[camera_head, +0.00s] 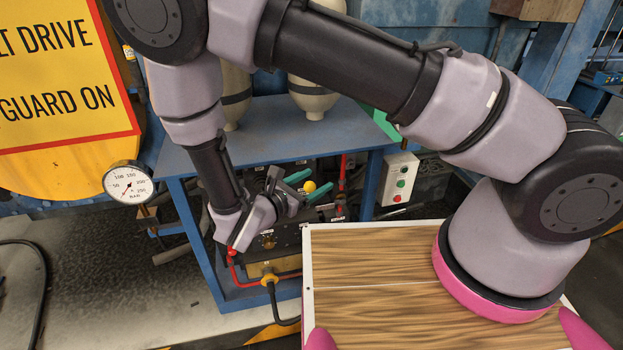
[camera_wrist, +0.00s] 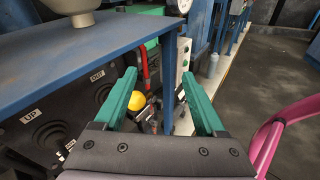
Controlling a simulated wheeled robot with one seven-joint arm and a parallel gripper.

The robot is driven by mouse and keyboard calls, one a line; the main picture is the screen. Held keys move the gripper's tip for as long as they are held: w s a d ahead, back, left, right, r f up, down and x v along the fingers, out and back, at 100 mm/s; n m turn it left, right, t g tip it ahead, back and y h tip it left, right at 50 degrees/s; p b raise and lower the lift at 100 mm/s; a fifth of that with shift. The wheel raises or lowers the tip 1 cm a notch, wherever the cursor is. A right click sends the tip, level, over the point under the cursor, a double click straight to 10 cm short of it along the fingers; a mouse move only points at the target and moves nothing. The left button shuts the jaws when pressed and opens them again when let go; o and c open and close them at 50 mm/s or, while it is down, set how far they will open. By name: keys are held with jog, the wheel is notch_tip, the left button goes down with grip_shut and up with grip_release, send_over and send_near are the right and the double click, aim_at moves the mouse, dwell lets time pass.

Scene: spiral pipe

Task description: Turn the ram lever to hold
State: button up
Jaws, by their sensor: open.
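My gripper (camera_head: 309,182) is open, with two green fingers, low in front of the black control panel (camera_head: 286,237) under the blue bench. A lever with a yellow ball knob (camera_head: 310,187) shows between the fingers in the head view. In the wrist view, the yellow knob (camera_wrist: 137,100) appears between the open fingers of my gripper (camera_wrist: 160,76), nearer the left one; contact cannot be told. No label reading "ram" or "hold" is legible. The black panel (camera_wrist: 62,122) bears "UP" and "OUT" labels around round dark fittings.
The blue bench (camera_head: 262,130) overhangs the panel and carries pale vessels. A red upright part (camera_wrist: 144,62) stands beyond the yellow knob. A grey button box (camera_head: 399,178) hangs at the right. A pressure gauge (camera_head: 128,183) stands at the left. Open floor (camera_wrist: 262,70) lies right in the wrist view.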

aim_at(308, 191)
jog(key=a+f+n+t+y, duration=0.1)
jog(key=f+n, duration=0.1)
jog(key=a+f+n+t+y, duration=0.1)
jog(key=f+n+t, duration=0.1)
jog(key=s+a+f+n+t+y, duration=0.1)
jog(key=f+n+y, duration=0.1)
jog(key=shift+s+a+f+t, duration=0.1)
jog(key=shift+a+f+t, duration=0.05)
jog(key=shift+a+t, duration=0.15)
jog(key=x, duration=1)
jog(key=shift+w, duration=0.2)
jog(key=shift+d, duration=0.1)
grip_shut()
jog(key=shift+s, duration=0.1)
dwell(0.4)
